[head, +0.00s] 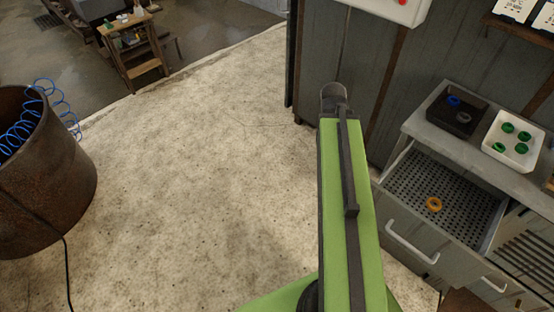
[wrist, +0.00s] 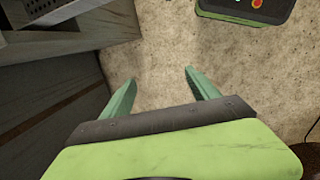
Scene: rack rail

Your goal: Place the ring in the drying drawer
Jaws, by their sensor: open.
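An orange ring (head: 433,209) lies on the perforated floor of the open drawer (head: 470,222) in the grey cabinet, at the right of the head view. The drawer has a white handle on its front. In the wrist view, my gripper (wrist: 160,88) is open, its two green fingers apart with only bare floor between them. It is empty and well away from the ring. The gripper does not show in the head view. A perforated grey surface shows at the top left of the wrist view.
On the cabinet top stand a black tray (head: 440,117) with a blue ring and a white tray (head: 494,155) with several green rings. A slatted rack (head: 530,250) is at the right. A rusty barrel (head: 45,195) with blue hose stands left. The middle floor is clear.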

